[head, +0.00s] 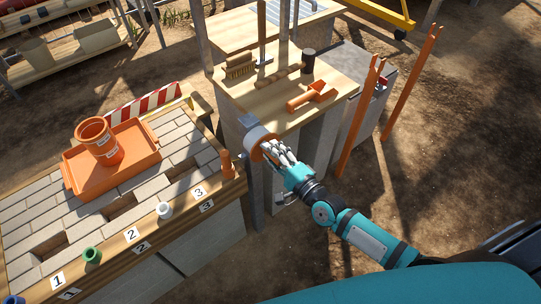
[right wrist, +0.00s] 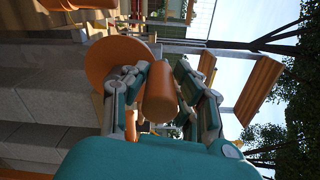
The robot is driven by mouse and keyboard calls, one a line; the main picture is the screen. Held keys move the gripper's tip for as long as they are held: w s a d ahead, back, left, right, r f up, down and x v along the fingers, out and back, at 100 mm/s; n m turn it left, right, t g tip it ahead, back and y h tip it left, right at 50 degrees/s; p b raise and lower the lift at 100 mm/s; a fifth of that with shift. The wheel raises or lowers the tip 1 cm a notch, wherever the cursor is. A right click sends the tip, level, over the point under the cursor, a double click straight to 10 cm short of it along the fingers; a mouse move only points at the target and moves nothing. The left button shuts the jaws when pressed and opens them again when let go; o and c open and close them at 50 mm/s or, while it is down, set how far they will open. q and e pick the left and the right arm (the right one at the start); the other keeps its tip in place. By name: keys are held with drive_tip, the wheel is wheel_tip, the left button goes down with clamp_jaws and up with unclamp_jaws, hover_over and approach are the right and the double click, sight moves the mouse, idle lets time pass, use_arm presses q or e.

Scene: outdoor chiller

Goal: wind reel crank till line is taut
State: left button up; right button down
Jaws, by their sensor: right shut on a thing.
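The reel (head: 256,134) is a pale drum with an orange disc, mounted on the near side of the wooden bench. My right gripper (head: 274,153) is at its orange face and covers much of it. In the right wrist view the orange disc (right wrist: 108,62) stands behind the fingers. The crank's orange cylindrical handle (right wrist: 160,92) lies between the fingers of the right gripper (right wrist: 165,85), which is shut on it. I cannot make out the line or how tight it is. My left gripper is not in view.
An orange scoop (head: 312,95), a mallet (head: 308,61) and a brush (head: 240,66) lie on the bench. Left, a block counter (head: 40,205) carries an orange tray (head: 141,167) with buckets. Orange posts (head: 412,82) stand right. Bare ground lies at right.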

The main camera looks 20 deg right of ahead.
drive_tip(key=shift+w+d+r, duration=0.15)
drive_tip(key=shift+d+r, duration=0.05)
idle(0.3)
drive_tip(key=c, duration=1.1)
unclamp_jaws()
drive_tip(key=shift+f, duration=0.1)
drive_tip(key=shift+o, duration=0.2)
drive_tip(key=shift+s+f, duration=0.1)
drive_tip(key=shift+s, duration=0.3)
drive_tip(key=v, duration=1.1)
drive_tip(key=shift+s, duration=0.2)
drive_tip(key=shift+d, duration=0.1)
